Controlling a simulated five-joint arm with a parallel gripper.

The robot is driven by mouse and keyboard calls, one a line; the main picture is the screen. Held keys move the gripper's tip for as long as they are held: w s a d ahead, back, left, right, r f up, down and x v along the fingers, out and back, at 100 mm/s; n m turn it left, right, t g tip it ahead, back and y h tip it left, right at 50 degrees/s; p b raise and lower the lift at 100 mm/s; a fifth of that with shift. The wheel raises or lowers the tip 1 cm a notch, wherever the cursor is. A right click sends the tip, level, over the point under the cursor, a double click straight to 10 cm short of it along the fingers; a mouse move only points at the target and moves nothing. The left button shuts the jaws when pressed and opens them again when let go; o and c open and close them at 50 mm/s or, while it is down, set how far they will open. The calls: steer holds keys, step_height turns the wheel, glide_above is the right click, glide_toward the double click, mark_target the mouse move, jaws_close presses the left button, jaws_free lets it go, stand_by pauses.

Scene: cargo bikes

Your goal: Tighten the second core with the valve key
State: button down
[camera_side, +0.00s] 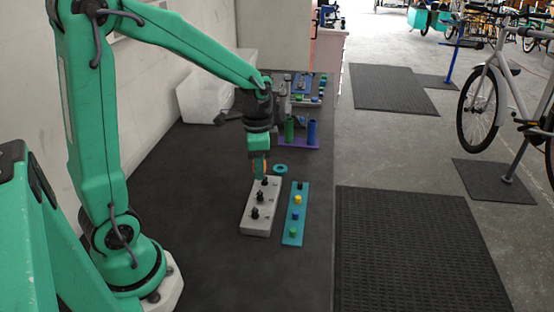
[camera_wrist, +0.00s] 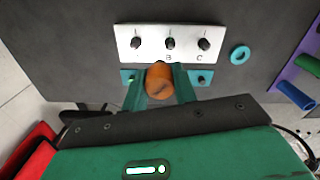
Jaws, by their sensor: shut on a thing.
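The orange valve key (camera_wrist: 159,78) is held between the fingers of my gripper (camera_wrist: 161,88). The pale block, also in the wrist view (camera_wrist: 150,53), bears three black valve cores in a row. The second core (camera_wrist: 170,43), by the letter B, stands just beyond the key in the wrist view. I see no contact between key and core. The key's lower end is hidden.
A teal strip (camera_side: 291,236) with coloured caps lies beside the block. A teal ring (camera_side: 280,169) lies near the block's far end. A purple stand (camera_side: 291,143) with green and blue cylinders is farther back. The dark bench is clear left of the block.

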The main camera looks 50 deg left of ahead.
steer(key=w+a, duration=0.3)
steer(key=a, duration=0.1)
steer(key=w+a, duration=0.2)
steer(key=shift+w+a+f, duration=0.15)
steer(key=shift+w+f, duration=0.15)
steer(key=shift+f, duration=0.1)
steer(key=shift+f, duration=0.2)
steer(key=shift+f, duration=1.9)
steer(key=shift+s+f, duration=0.1)
steer(key=shift+f, duration=1.35)
stand_by(1.8)
